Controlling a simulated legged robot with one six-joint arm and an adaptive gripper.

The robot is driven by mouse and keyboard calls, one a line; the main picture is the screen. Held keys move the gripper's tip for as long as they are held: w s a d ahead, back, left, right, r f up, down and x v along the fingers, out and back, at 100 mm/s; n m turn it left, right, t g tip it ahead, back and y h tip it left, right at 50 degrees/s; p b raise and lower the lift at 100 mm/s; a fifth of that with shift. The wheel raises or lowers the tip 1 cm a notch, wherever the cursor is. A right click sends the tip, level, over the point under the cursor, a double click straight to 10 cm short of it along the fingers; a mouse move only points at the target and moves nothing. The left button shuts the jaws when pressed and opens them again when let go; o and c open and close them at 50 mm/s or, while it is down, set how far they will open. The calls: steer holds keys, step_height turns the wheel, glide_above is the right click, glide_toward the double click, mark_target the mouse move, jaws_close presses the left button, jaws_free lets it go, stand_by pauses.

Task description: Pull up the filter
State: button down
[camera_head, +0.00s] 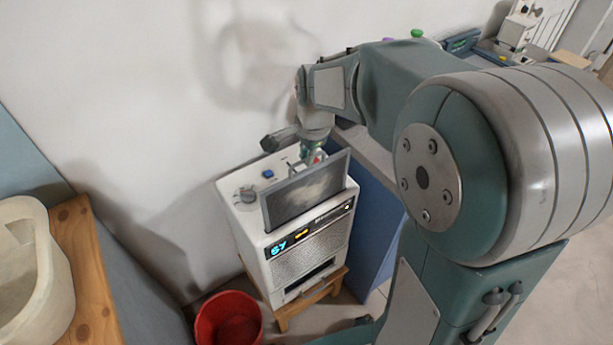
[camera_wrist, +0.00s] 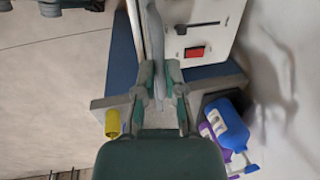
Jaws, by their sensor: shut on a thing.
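The filter (camera_head: 308,192) is a flat grey-framed panel with a mesh face. In the head view it stands up, slightly tilted, at the front top edge of the white machine (camera_head: 300,262), with much of its face showing above the housing. I cannot tell whether its lower edge is still inside the slot. My gripper (camera_head: 316,158) is at the filter's upper edge, partly hidden by the panel and my wrist. In the wrist view my gripper (camera_wrist: 158,82) is shut on the filter (camera_wrist: 156,45), which shows nearly edge-on between the fingers.
The machine has a knob (camera_head: 247,194) and a red switch (camera_wrist: 194,52) on top, and stands on a wooden stool (camera_head: 283,318). A red bucket (camera_head: 229,322) is at its left front. A blue cabinet (camera_head: 375,225) stands close at right. Blue bottle (camera_wrist: 229,122) and yellow bottle (camera_wrist: 112,123) are nearby.

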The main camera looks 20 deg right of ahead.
step_height(320, 180, up, 5)
steer(key=shift+w+r, duration=0.1)
steer(key=shift+w, duration=0.05)
steer(key=c, duration=0.7)
jaws_free()
steer(key=r, duration=0.3)
steer(key=s+r, duration=0.1)
steer(key=r, duration=0.3)
steer(key=s+r, duration=0.1)
steer(key=r, duration=0.3)
steer(key=shift+s+d+r, duration=0.2)
steer(key=shift+d+r, duration=0.05)
steer(key=shift+d, duration=0.05)
